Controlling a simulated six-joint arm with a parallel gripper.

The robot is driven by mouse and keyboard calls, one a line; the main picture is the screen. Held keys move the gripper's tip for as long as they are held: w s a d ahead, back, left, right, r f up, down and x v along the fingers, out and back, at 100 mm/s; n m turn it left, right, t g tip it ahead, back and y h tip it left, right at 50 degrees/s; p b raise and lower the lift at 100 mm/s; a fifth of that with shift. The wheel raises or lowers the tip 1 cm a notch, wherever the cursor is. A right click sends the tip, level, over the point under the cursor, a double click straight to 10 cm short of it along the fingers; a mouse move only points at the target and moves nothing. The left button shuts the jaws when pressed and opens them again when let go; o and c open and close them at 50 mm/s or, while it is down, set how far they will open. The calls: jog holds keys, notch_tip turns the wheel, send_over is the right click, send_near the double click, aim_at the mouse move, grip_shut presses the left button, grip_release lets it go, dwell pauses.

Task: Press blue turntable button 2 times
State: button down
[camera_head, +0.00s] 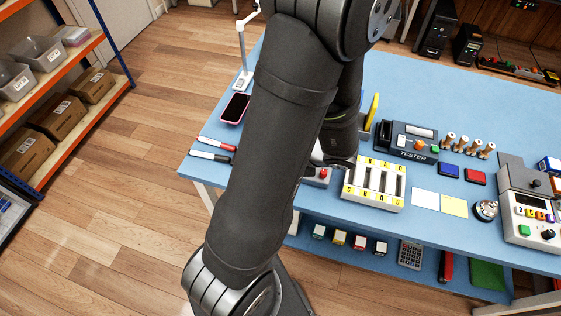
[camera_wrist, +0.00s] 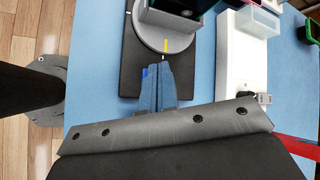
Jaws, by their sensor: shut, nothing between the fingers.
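In the wrist view the turntable's round grey plate (camera_wrist: 150,32) sits on a black base (camera_wrist: 128,75), with a yellow mark on the plate and a dark box (camera_wrist: 172,12) standing on it. A small bright blue patch, likely the blue button (camera_wrist: 145,72), shows at the left edge of my fingertips. The rest of it is hidden behind the fingers. My gripper (camera_wrist: 157,68) is shut and empty, its tips over the front of the base. Whether it touches the button I cannot tell. In the head view my arm hides the turntable and the fingertips.
In the head view a pink-edged phone (camera_head: 235,108), pens (camera_head: 211,155), a slotted sorter (camera_head: 372,202) and a tester (camera_head: 405,153) share the blue table (camera_head: 440,90).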

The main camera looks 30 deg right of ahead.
dwell(0.4)
jog(key=shift+f, duration=0.45)
jog(key=shift+f, duration=0.45)
dwell(0.5)
jog(key=shift+r, duration=3.4)
dwell(0.7)
